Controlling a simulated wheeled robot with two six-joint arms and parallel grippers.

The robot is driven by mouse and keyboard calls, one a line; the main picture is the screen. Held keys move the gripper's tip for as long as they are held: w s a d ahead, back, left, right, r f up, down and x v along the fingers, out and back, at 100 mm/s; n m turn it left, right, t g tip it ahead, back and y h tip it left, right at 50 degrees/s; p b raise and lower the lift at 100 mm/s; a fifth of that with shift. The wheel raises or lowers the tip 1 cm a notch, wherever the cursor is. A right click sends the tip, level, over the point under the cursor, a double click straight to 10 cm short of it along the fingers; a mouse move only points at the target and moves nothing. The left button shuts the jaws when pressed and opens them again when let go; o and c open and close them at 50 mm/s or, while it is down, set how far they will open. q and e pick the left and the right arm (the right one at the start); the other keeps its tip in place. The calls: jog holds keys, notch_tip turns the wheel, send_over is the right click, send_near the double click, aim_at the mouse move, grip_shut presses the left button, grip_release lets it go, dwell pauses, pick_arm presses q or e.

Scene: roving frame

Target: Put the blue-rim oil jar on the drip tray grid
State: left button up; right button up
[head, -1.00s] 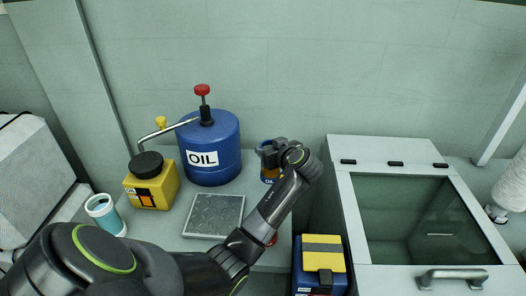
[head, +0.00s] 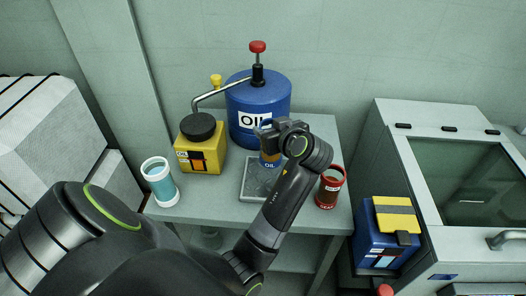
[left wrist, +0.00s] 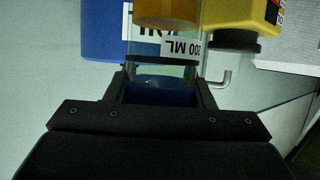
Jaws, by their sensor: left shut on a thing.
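The blue-rim oil jar (head: 269,161) is in my left gripper (head: 272,130). In the head view it appears over the back right part of the drip tray grid (head: 252,191); I cannot tell whether it touches the grid. My arm hides part of the tray and jar. My right gripper is not in view.
A blue oil drum (head: 258,105) with a spout and red knob stands behind the tray. A yellow can (head: 203,152) and a teal-and-white cup (head: 160,182) stand left. A red jar (head: 329,188) stands right. A blue-yellow box (head: 387,238) is beyond the table (head: 314,130).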

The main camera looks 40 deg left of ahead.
aim_at(274, 161)
pick_arm(q)
notch_tip(274, 161, down, 4)
jog(key=shift+w+d+r, duration=0.1)
jog(key=shift+r, duration=0.1)
notch_tip(274, 161, down, 3)
jog(key=shift+f, duration=0.5)
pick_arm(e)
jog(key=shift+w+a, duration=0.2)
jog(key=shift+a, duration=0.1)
pick_arm(q)
jog(key=o, duration=1)
jog(key=shift+f, duration=0.1)
jog(key=o, duration=0.4)
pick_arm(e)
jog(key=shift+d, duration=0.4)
